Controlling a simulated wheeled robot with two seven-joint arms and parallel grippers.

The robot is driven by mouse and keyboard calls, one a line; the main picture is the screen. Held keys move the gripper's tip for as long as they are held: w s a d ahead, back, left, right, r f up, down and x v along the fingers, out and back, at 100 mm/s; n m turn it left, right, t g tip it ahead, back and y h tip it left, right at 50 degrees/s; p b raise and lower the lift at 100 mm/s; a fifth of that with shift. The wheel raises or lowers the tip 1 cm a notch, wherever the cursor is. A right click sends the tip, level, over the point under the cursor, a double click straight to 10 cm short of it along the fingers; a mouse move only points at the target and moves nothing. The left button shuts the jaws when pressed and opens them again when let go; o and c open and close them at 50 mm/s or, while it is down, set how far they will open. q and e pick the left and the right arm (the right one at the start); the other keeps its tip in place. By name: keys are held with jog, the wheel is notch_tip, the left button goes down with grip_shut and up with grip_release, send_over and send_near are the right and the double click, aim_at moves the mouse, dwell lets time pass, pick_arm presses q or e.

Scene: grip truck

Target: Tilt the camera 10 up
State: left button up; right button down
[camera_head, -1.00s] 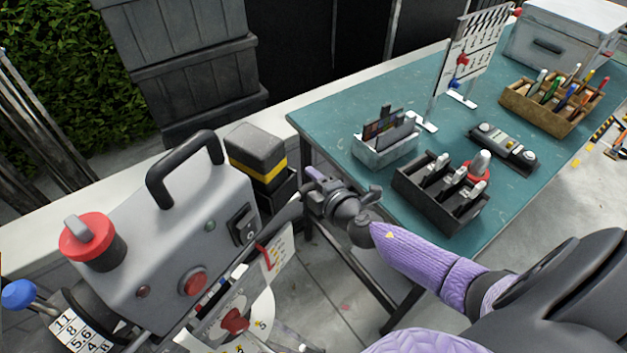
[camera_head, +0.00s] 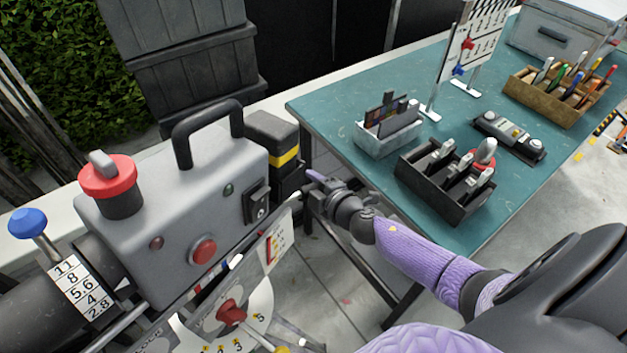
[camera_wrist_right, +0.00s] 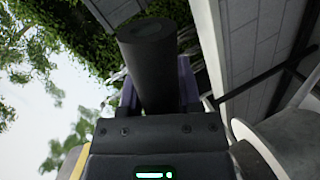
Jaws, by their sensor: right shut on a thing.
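The grey film camera (camera_head: 175,230) fills the left of the head view, with a black top handle (camera_head: 207,128), a red-capped knob (camera_head: 108,185) and a red button (camera_head: 203,250). Its black lens barrel (camera_head: 35,302) with a white number ring (camera_head: 83,290) points left. My right gripper (camera_head: 310,192) is at the camera's rear right, beside the table's near leg. In the right wrist view it is shut on a dark round bar (camera_wrist_right: 155,62), the camera's handle bar. Its exact contact is hard to see in the head view. My left gripper is out of view.
A green table (camera_head: 330,115) on the right holds a black tool tray (camera_head: 440,195), a grey bin (camera_head: 385,140) and a wooden tray (camera_head: 545,100). A black and yellow block (camera_head: 275,150) is behind the camera. A white dial with a red knob (camera_head: 232,312) sits below it.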

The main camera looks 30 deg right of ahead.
jog(key=shift+c, duration=1.4)
grip_release()
jog(key=shift+r, duration=0.1)
jog(key=p+v, duration=0.1)
jog(key=v, duration=0.9)
